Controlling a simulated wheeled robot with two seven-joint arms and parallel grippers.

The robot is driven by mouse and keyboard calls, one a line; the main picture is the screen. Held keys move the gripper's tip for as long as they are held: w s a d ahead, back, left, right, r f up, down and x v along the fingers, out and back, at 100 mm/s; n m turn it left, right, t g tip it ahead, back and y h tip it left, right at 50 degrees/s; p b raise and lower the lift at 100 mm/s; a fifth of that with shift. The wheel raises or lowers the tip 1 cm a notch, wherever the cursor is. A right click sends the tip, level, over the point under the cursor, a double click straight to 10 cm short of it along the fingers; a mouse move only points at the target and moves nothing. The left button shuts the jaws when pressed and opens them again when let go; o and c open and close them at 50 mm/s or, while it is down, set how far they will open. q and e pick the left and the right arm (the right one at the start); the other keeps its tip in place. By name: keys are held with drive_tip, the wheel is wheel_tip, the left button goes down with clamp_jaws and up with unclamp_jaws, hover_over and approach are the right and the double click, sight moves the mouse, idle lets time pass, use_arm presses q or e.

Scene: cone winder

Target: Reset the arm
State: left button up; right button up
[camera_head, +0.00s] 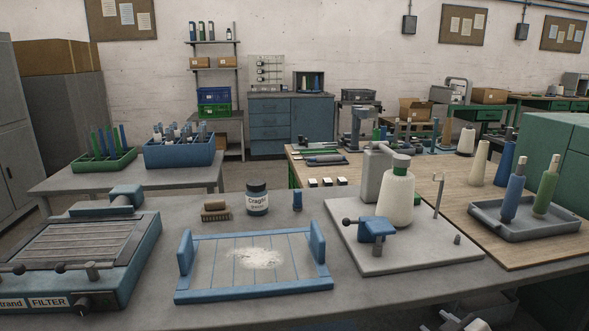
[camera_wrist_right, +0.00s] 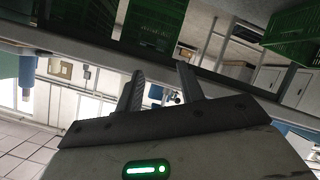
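The winder stands on a pale base plate (camera_head: 450,248) at the right of the grey table. A cream yarn cone (camera_head: 395,205) with a green top stands upright on it, in front of a grey housing (camera_head: 371,172). A blue block with a lever (camera_head: 377,229) is at its front left, and a thin upright post (camera_head: 439,195) at its right. My left gripper is not in view.
A blue frame (camera_head: 254,286) with white powder, a dark jar (camera_head: 257,199), a brush (camera_head: 215,211) and a filter unit (camera_head: 80,250) occupy the table's left and middle. A grey tray (camera_head: 530,230) holds blue and green bobbins at right. Bare tabletop lies right of the frame.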

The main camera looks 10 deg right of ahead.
drive_tip(key=s+a+f+m+g+y+p, duration=0.1)
drive_tip(key=s+a+y, duration=0.1)
drive_tip(key=s+a, duration=0.7)
drive_tip(key=s+a+f+m+g+y+p, duration=0.1)
drive_tip(key=s+a+f+m+y, duration=0.1)
drive_tip(key=s+a, duration=0.8)
drive_tip(key=a, duration=0.4)
drive_tip(key=shift+s+a+f+y, duration=0.2)
drive_tip(key=shift+f+y, duration=0.05)
drive_tip(key=shift+y, duration=0.15)
